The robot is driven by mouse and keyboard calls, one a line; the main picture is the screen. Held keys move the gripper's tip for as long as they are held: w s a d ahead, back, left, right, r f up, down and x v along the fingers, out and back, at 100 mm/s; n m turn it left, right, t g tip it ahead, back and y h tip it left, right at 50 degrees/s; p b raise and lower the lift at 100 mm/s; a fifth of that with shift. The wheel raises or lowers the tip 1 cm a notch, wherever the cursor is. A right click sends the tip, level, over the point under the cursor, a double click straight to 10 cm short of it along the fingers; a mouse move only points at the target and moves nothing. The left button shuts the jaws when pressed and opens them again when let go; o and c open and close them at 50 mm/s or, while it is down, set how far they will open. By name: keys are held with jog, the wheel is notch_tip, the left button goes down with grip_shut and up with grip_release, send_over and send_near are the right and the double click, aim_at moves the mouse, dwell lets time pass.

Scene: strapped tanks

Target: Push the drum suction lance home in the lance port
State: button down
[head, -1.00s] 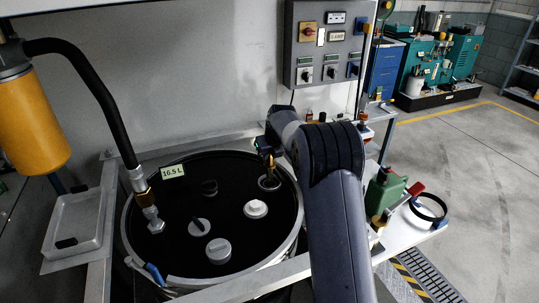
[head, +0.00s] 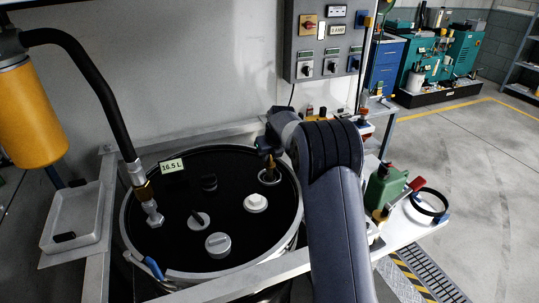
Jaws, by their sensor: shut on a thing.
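The black drum top (head: 185,235) is at lower left centre, and the lance port (head: 260,180) is a pale ring at its right rear. My gripper (head: 269,155) is just above this port, reached by my arm from the right. It is shut on the suction lance (head: 270,164), of which a short brass-coloured part shows below the jaws. The lance looks roughly upright and its lower end appears to be within the port ring. My gripper hides its upper part, and its depth cannot be told.
Caps (head: 256,202) and a hose fitting (head: 153,215) stand on the drum top. A metal frame rail (head: 235,288) crosses in front. A control box (head: 325,45) hangs behind. A green can (head: 385,187) stands on the shelf at right.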

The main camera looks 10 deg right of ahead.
aim_at(270, 164)
jog(key=shift+f+b, duration=0.95)
jog(key=shift+f, duration=0.95)
jog(key=c, duration=1.3)
grip_release()
jog(key=b+v, duration=0.1)
jog(key=v, duration=0.9)
jog(key=shift+s+r, duration=0.1)
jog(key=shift+r, duration=0.2)
